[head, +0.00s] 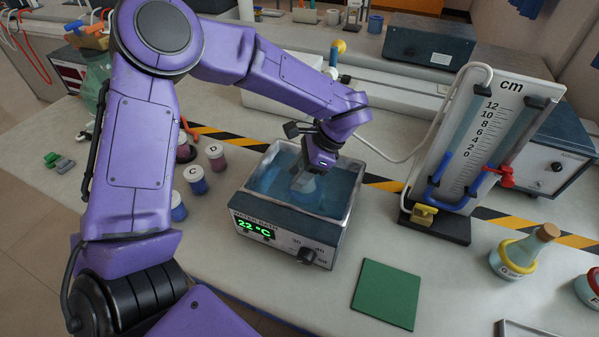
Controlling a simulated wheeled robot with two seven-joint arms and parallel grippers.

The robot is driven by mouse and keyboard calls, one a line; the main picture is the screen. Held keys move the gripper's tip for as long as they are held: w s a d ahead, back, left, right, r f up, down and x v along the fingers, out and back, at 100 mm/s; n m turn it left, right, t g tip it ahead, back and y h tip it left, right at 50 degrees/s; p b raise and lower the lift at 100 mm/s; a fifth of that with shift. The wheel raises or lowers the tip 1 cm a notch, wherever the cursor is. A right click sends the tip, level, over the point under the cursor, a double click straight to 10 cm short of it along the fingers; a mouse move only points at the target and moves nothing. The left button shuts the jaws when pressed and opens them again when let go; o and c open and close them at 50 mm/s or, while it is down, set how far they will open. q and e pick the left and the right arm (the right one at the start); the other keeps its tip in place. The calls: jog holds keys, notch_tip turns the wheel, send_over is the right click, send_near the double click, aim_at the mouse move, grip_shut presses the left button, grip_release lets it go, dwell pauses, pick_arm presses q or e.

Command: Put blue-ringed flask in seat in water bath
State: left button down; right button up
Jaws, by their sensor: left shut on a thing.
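The water bath (268,216) stands mid-table, an open metal tub of blue water with a green "22 °C" display and a dial on its front. My left gripper (308,178) reaches down over the tub and is shut on a pale glass flask (305,184), seemingly the blue-ringed one; its ring is hard to make out. The flask is inside the tub's outline, low at the water. Its base and the seat are hidden, so I cannot tell whether it touches the seat. My right gripper is not in view.
A manometer board (480,135) with tubes stands right of the bath. A green mat (386,293) lies in front, and a yellow-ringed flask (515,255) stands farther right. Lidded jars, including one marked D (215,157), stand left of the bath.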

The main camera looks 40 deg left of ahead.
pick_arm(q)
jog(key=shift+f, duration=0.15)
jog(key=c, duration=0.6)
grip_release()
jog(key=shift+o, duration=0.2)
